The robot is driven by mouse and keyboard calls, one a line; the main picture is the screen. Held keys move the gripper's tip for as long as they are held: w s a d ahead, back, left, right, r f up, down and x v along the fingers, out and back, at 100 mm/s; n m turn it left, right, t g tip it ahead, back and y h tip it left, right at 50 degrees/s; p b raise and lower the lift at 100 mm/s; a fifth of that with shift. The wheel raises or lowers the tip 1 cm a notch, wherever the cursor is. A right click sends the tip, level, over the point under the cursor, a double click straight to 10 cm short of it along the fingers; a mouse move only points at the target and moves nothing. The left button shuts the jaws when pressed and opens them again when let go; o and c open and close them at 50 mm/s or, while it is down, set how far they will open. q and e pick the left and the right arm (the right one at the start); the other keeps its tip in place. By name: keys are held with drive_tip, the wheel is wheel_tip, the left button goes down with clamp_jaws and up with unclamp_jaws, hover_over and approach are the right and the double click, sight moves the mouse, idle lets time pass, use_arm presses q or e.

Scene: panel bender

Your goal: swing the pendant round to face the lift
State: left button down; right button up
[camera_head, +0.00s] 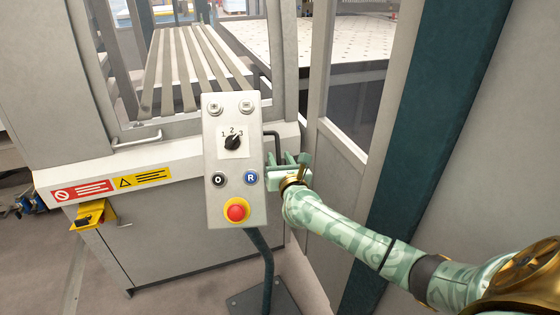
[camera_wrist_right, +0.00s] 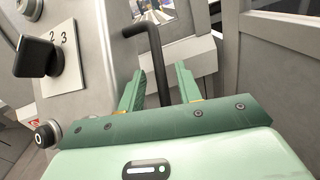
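The pendant (camera_head: 235,185) is a pale grey control box on a dark post (camera_head: 262,262). Its face has a black rotary selector (camera_head: 232,142) marked 1, 2, 3, black O and blue R buttons, and a red stop button (camera_head: 236,210). The face points toward my head camera. A dark bent handle (camera_head: 272,134) sticks out of its right side. My right gripper (camera_head: 286,164) is beside that side. In the right wrist view, the handle (camera_wrist_right: 155,45) stands between my gripper's two spread green fingers (camera_wrist_right: 160,85), with gaps visible. The left gripper is out of view.
Behind the pendant is a grey machine frame with a slatted table (camera_head: 190,65) and a perforated table (camera_head: 310,45). A dark teal post (camera_head: 440,110) and grey panel stand close by my right arm.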

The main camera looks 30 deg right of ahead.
clamp_jaws()
drive_tip(key=shift+s, duration=0.15)
